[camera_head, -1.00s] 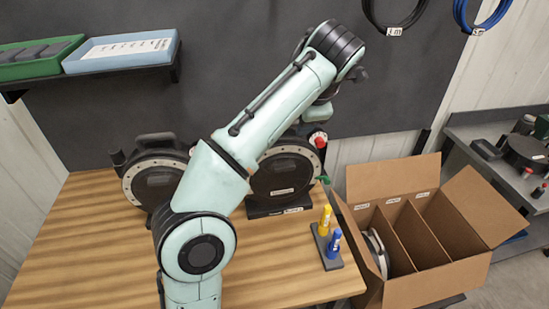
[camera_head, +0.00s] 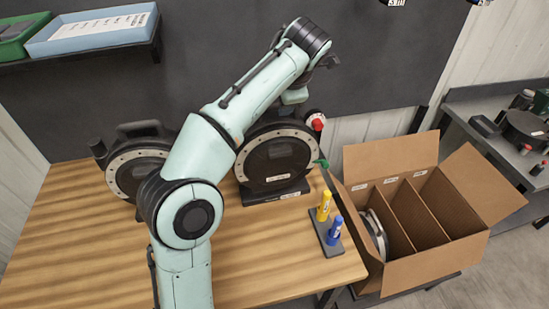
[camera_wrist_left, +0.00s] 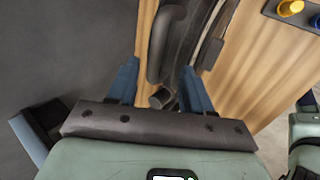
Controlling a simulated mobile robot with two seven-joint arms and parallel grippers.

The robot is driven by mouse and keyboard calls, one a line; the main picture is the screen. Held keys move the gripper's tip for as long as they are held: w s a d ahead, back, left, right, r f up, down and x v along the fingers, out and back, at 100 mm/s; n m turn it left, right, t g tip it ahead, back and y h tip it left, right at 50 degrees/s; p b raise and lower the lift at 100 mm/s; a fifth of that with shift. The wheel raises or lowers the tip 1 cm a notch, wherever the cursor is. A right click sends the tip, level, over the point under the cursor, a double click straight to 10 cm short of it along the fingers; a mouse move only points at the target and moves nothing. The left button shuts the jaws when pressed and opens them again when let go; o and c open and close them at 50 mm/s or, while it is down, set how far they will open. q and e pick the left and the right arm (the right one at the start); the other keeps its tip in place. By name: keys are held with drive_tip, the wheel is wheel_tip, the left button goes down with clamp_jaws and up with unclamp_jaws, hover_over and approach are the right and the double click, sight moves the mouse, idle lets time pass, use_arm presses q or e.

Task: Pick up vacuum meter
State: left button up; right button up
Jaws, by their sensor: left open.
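Two round black meters with pale dotted rims stand on the wooden table (camera_head: 90,230). The left meter (camera_head: 125,172) is partly behind my arm. The right meter (camera_head: 277,158) stands upright on a black base and has a red knob on its upper right. I cannot tell from a label which is the vacuum meter. My left arm reaches over the right meter, and its gripper is mostly hidden behind the wrist in the head view. In the left wrist view my left gripper (camera_wrist_left: 160,85) is open, with a black handle (camera_wrist_left: 160,45) between and beyond its blue fingers. Contact is not visible.
A yellow and a blue marker (camera_head: 334,230) stand in a grey holder at the table's right. An open cardboard box (camera_head: 430,272) beside it has three compartments, with a round part in the left one. A shelf with trays (camera_head: 95,30) hangs upper left. The table's front left is clear.

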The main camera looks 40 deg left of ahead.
use_arm(q)
drive_tip(key=x, duration=0.5)
drive_tip(key=shift+w+a, duration=0.1)
drive_tip(key=shift+a, duration=0.25)
clamp_jaws()
idle(1.0)
drive_tip(key=shift+r, duration=0.2)
